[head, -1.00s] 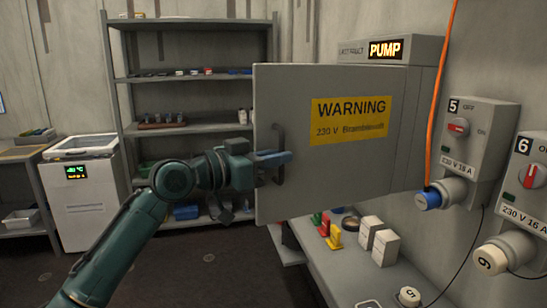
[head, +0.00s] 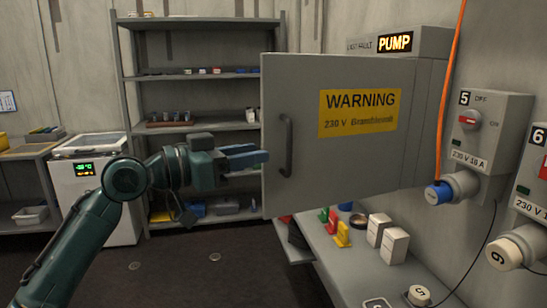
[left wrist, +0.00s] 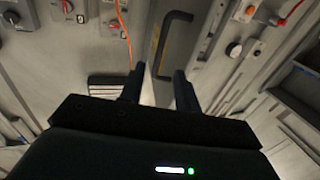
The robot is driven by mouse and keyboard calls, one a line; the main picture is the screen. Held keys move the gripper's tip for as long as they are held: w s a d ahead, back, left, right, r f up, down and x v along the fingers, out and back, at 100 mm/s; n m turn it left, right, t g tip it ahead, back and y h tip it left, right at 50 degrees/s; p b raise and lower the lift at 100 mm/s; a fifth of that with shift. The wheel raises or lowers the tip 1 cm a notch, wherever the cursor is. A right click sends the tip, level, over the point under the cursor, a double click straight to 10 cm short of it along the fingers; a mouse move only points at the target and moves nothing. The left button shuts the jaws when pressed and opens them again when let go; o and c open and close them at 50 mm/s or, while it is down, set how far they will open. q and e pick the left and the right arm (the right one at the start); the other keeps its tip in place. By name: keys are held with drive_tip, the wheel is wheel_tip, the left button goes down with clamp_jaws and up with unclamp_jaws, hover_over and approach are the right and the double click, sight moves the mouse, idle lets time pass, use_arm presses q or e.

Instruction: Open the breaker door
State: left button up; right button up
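The breaker door (head: 340,165) is a grey panel with a yellow "WARNING 230 V" label (head: 358,112). It stands swung out from the wall, its left edge nearer to me than its right edge. A dark bar handle (head: 287,146) is upright near its left edge. My left gripper (head: 262,157) is just left of the handle, apart from it, fingers pointing at the door. In the left wrist view the fingers of this gripper (left wrist: 160,84) are spread and empty, with the handle (left wrist: 171,42) beyond them. The cabinet's inside is hidden. My right gripper is not in view.
A lit PUMP sign (head: 395,43) is above the door. Breaker box 5 (head: 490,130) and an orange cable (head: 447,90) are on the right wall. A bench (head: 345,270) with small boxes runs below. Shelves (head: 195,75) stand behind; the floor at left is clear.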

use_arm(q)
drive_tip(key=b+v, duration=0.1)
drive_tip(key=v, duration=0.4)
drive_tip(key=shift+s+a, duration=0.2)
wheel_tip(320, 180, down, 30)
drive_tip(key=s+n+t+y+p, duration=0.2)
drive_tip(key=n+t+y, duration=0.1)
drive_tip(key=n+y, duration=0.35)
drive_tip(key=s+a+f+n+g+y, duration=0.1)
drive_tip(key=s+f+y, duration=0.4)
drive_tip(key=s+f, duration=1.2)
drive_tip(key=s+a+g, duration=0.1)
drive_tip(key=s+a, duration=0.1)
drive_tip(key=s, duration=0.1)
drive_tip(key=shift+f+n+p, duration=0.3)
drive_tip(key=shift+f+n, duration=0.05)
drive_tip(key=shift+f, duration=0.05)
